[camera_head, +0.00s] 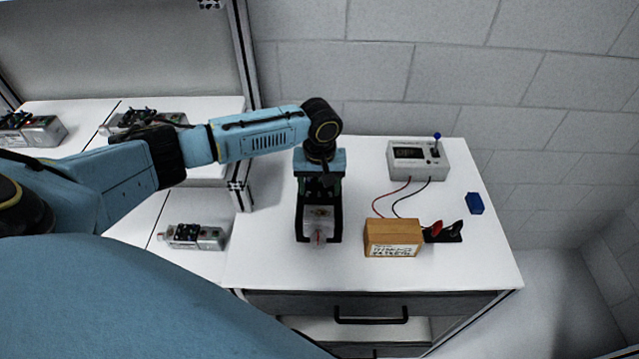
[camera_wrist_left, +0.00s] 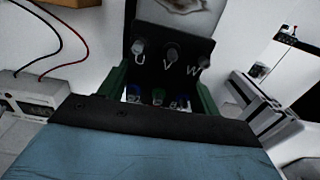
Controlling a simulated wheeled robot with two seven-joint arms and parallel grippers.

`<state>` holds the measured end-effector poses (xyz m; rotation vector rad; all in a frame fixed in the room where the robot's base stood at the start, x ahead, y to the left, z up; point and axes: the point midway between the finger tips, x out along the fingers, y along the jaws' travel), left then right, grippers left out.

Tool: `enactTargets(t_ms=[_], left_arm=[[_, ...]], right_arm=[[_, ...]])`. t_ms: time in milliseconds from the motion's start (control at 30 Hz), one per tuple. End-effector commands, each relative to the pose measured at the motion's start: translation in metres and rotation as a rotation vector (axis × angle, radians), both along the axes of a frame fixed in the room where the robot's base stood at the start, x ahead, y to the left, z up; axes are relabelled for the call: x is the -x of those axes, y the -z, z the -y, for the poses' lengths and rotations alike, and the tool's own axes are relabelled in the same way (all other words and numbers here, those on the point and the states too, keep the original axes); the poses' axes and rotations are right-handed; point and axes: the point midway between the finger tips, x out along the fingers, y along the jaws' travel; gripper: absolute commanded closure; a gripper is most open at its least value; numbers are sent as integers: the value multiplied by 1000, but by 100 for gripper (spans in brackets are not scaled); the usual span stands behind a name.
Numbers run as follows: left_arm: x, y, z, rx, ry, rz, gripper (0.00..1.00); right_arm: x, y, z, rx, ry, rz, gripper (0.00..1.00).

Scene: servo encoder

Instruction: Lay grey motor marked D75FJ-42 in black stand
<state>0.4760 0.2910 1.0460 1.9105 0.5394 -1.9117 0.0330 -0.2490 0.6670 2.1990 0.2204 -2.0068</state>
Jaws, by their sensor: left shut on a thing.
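My left gripper (camera_head: 320,192) points down over the table and is shut on a grey motor (camera_head: 319,220). Its green fingers also show in the left wrist view (camera_wrist_left: 158,92), on both sides of small coloured terminals. The motor lies with a reddish tip toward the table's front edge. Black walls of what looks like the black stand (camera_head: 301,226) flank the motor. I cannot tell whether the motor rests on it. In the left wrist view a black panel (camera_wrist_left: 172,48) marked U, V, W sits just ahead of the fingers. The D75FJ-42 marking is not readable. My right gripper is not in view.
A tan box (camera_head: 392,238) with a label stands to the right, wired to a white meter (camera_head: 418,160) with a blue-knobbed lever. Red and black clips (camera_head: 442,231) lie beside the box, and a blue block (camera_head: 475,203) farther right. Other grey motors (camera_head: 196,237) lie on the left shelves.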

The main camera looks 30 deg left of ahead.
Motion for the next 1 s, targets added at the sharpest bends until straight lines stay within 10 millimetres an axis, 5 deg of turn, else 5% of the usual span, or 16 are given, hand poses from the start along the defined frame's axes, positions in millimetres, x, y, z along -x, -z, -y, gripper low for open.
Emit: enactTargets(t_ms=[900,933,1000], left_arm=[[-2,13,1,3,1,5,77],[-2,13,1,3,1,5,35],[-2,13,1,2,0,5,26]], right_arm=[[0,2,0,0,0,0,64],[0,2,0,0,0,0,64],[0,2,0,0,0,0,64]])
